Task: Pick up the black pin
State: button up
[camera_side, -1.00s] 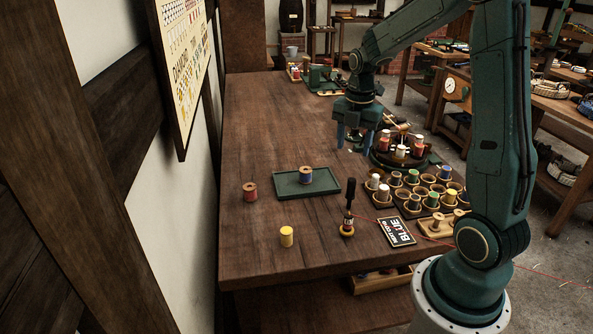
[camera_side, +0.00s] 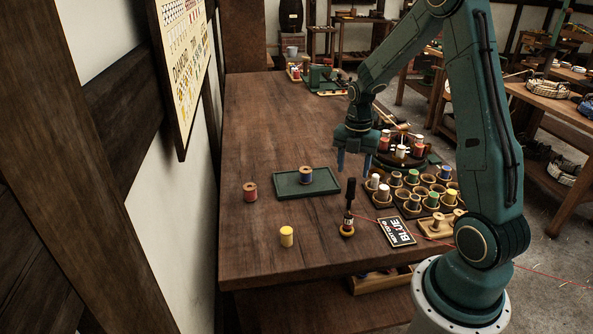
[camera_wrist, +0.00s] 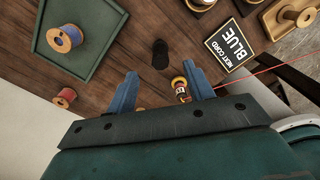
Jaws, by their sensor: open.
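The wrist view also shows both open fingers of my gripper (camera_wrist: 161,74).
A green tray (camera_side: 325,188) holding a blue spool (camera_side: 305,175) lies left of the pin. A red spool (camera_side: 250,192) and a yellow spool (camera_side: 286,236) stand nearby. A BLUE sign (camera_side: 398,231) and a rack of spools (camera_side: 411,207) lie to the right.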

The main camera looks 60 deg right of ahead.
aim_at(352, 179)
jog(key=shift+f, duration=1.3)
jog(key=shift+f, duration=2.6)
grip_shut()
jog(key=shift+r, duration=0.2)
notch_tip(352, 179, up, 20)
jog(key=shift+f, duration=0.15)
